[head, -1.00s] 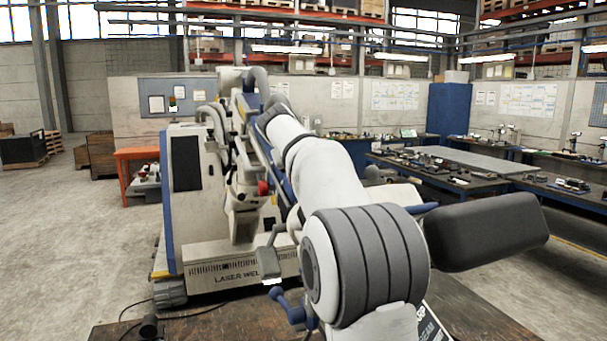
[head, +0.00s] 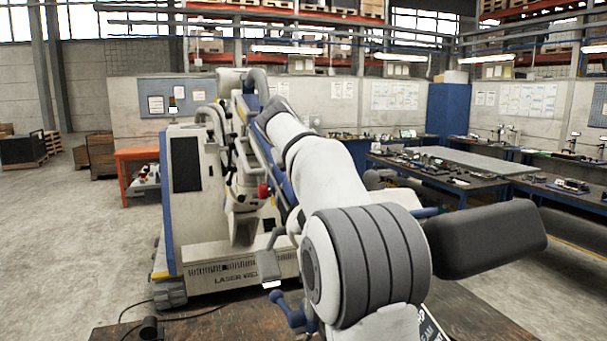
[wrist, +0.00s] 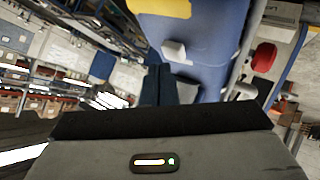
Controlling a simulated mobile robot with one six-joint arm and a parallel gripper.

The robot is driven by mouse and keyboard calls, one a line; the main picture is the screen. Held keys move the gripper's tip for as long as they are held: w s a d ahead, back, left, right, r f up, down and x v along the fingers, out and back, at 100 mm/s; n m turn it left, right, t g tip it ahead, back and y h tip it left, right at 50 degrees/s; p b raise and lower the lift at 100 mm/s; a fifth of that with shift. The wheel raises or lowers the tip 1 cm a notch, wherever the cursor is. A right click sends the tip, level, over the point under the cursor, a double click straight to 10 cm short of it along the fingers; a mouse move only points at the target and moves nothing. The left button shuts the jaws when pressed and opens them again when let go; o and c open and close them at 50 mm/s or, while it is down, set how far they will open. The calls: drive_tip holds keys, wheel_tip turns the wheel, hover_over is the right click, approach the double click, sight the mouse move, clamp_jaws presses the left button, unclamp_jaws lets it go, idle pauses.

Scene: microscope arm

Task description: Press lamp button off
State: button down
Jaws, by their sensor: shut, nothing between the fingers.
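My gripper (wrist: 167,84) shows in the wrist view as dark fingers above its grey body; the fingers are shut and empty. Their tips lie close in front of a blue housing (wrist: 207,75) in the picture. A small white raised piece (wrist: 175,50), which may be the lamp button, sits on that housing just above the tips. I cannot tell whether the tips touch it. In the head view my arm reaches toward the white and blue laser welding machine (head: 195,215), and hides my fingers and the button.
A red knob (head: 264,191) sits on the machine; a red part (wrist: 263,57) shows at right in the wrist view. An orange table (head: 137,154) stands left of the machine. Dark workbenches (head: 440,173) stand at right.

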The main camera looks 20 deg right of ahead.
drive_tip(key=r+p, duration=0.1)
drive_tip(key=s+r+p, duration=0.1)
drive_tip(key=r, duration=0.1)
drive_tip(key=r+p, duration=0.1)
drive_tip(key=r, duration=0.1)
drive_tip(key=shift+s+r, duration=0.2)
drive_tip(key=shift+s, duration=0.05)
